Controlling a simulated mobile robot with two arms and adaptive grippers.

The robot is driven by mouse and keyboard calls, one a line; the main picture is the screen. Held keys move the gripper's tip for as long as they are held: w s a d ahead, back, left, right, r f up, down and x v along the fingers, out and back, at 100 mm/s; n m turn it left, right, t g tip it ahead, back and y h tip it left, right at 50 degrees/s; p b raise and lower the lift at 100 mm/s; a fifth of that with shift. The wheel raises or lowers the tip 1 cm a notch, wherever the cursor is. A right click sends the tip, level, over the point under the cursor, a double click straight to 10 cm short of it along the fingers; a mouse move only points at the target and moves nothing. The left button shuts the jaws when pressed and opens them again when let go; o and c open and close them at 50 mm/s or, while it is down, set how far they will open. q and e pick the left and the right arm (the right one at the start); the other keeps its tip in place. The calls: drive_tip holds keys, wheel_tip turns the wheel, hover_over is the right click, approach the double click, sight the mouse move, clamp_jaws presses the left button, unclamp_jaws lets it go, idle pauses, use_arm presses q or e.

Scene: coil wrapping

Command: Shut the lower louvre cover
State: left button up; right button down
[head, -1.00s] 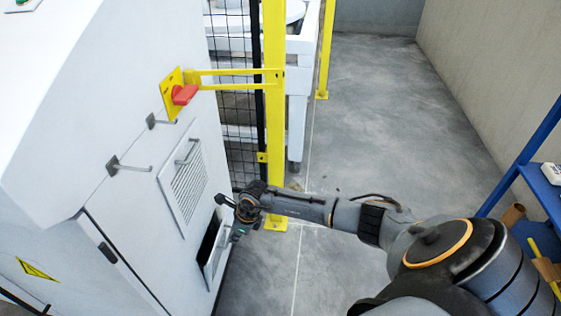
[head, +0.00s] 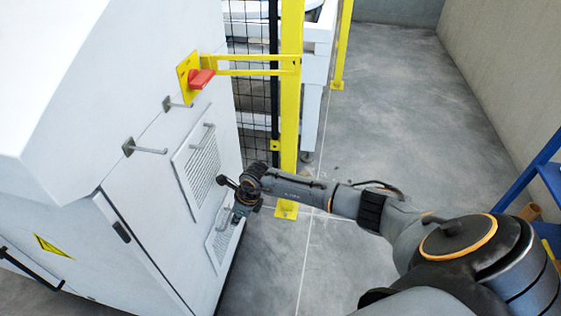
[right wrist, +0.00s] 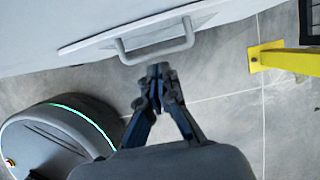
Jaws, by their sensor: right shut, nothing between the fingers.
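The lower louvre cover (head: 220,240) is a slatted pale panel low on the white cabinet's face, below the upper louvre cover (head: 201,172). It looks flush or nearly flush with the cabinet; no dark opening shows. My right gripper (head: 237,215) is at its right side, partly hiding it. In the right wrist view, the cover's edge and grey bar handle (right wrist: 155,50) are at the top. The shut, empty fingertips (right wrist: 158,70) are just below the handle; I cannot tell whether they touch. My left gripper is not in view.
The white cabinet (head: 110,130) has a red switch (head: 201,78) and small handles. A yellow post (head: 290,110) with black mesh stands close behind my right forearm. Blue shelving (head: 545,165) is at the right edge. The grey floor between is clear.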

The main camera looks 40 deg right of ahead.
drive_tip(key=v, duration=1.1)
drive_tip(key=shift+s+r, duration=0.2)
drive_tip(key=shift+r, duration=0.2)
drive_tip(key=shift+d, duration=0.1)
